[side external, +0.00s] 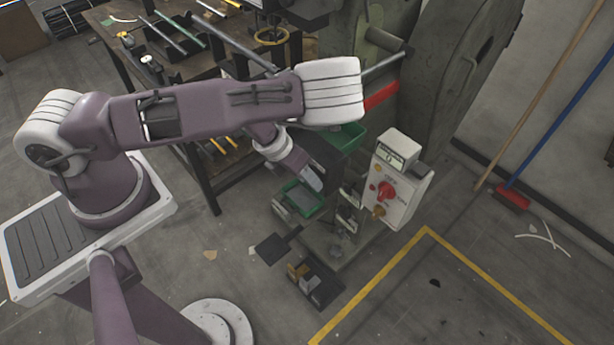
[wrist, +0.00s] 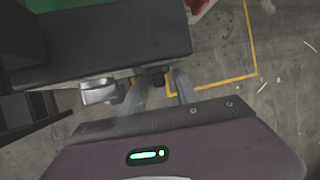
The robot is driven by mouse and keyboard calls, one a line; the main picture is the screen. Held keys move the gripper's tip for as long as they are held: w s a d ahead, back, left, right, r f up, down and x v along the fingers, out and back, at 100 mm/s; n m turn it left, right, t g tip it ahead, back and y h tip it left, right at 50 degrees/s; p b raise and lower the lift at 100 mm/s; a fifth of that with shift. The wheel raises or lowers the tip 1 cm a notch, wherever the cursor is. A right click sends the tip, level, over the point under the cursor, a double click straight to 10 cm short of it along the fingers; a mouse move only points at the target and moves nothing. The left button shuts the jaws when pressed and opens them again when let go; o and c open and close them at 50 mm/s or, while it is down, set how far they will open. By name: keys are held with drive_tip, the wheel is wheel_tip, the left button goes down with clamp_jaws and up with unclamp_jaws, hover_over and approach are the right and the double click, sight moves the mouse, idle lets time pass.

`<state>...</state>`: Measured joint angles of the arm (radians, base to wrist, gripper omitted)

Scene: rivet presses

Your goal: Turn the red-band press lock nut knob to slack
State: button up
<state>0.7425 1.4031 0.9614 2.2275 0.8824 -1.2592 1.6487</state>
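The press with the red band (side external: 381,95) stands at centre right in the side view. My gripper (side external: 314,180) points down at the front of this press, above its lower table. In the wrist view my gripper (wrist: 160,82) has its two fingers apart. A small dark knob-like piece (wrist: 152,78) shows between the fingertips, at the edge of a dark press block (wrist: 105,45). I cannot tell whether it is the lock nut knob, or whether a finger touches it. A grey metal cylinder (wrist: 98,92) sits left of the fingers.
A white control box (side external: 402,180) with a red knob (side external: 385,190) stands right of my gripper. Green trays (side external: 303,200) are beside the press. A foot pedal (side external: 278,245) and small blocks (side external: 305,278) lie below. A workbench (side external: 205,185) stands behind. Floor inside the yellow line (side external: 428,230) is mostly clear.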

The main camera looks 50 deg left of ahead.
clamp_jaws()
drive_tip(key=shift+f, duration=0.1)
drive_tip(key=shift+a+n+h, duration=0.25)
drive_tip(key=shift+n+h, duration=0.05)
drive_tip(key=shift+h, duration=0.7)
drive_tip(key=shift+f+h, duration=0.15)
drive_tip(key=shift+h, duration=1.05)
unclamp_jaws()
